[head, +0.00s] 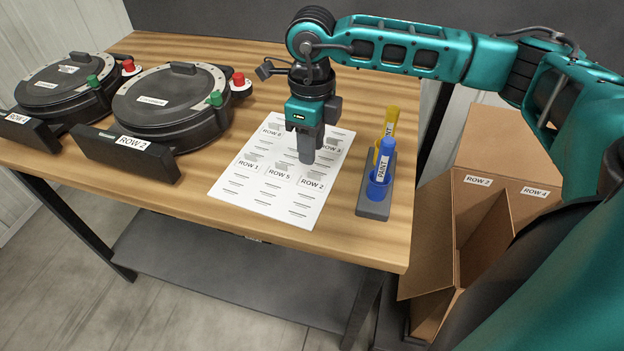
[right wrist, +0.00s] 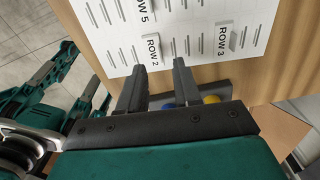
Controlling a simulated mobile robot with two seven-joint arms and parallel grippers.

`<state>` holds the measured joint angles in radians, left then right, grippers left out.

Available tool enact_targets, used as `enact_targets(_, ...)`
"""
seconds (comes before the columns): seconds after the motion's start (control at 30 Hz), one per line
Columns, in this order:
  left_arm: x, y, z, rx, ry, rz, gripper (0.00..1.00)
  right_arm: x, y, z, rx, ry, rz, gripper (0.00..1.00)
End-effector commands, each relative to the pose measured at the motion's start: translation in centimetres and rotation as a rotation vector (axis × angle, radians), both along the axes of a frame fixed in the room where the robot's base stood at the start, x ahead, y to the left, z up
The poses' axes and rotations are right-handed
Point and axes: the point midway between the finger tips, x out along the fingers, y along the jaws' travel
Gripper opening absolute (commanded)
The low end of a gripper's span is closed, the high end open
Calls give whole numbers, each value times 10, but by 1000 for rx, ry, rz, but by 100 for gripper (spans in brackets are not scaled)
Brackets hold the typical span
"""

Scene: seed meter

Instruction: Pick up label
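A white label sheet (head: 245,193) lies on the wooden table, printed with row names and short lines, with small grey tabs on it. The ROW 2 label (head: 313,184) is near its front right corner; ROW 5 (head: 281,178), ROW 1 (head: 248,167) and ROW 3 (head: 331,147) are around it. My right gripper (head: 308,158) points down over the sheet's right part and hides some of it. In the right wrist view its two fingers (right wrist: 159,82) are apart and empty, with the ROW 2 label (right wrist: 153,49) ahead between them. My left gripper is not in view.
A grey holder (head: 373,209) with a blue paint marker (head: 382,163) and a yellow one (head: 391,124) stands right of the sheet. Two round black lidded seed meters (head: 170,100) (head: 66,87) stand left. An open cardboard box (head: 500,165) is beyond the table's right edge.

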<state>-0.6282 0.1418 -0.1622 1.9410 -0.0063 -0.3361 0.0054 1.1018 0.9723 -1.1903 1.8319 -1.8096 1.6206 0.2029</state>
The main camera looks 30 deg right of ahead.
Motion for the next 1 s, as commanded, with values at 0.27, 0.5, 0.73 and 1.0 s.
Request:
enact_targets(0.27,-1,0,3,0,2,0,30,-1,1,-25,1,2,1,33)
enact_targets(0.5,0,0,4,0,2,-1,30,0,1,-58,2,1,1,33)
enact_targets(0.73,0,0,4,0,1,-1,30,0,1,-61,1,0,1,33)
enact_targets(1.0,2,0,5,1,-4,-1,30,0,1,-61,2,-1,1,12)
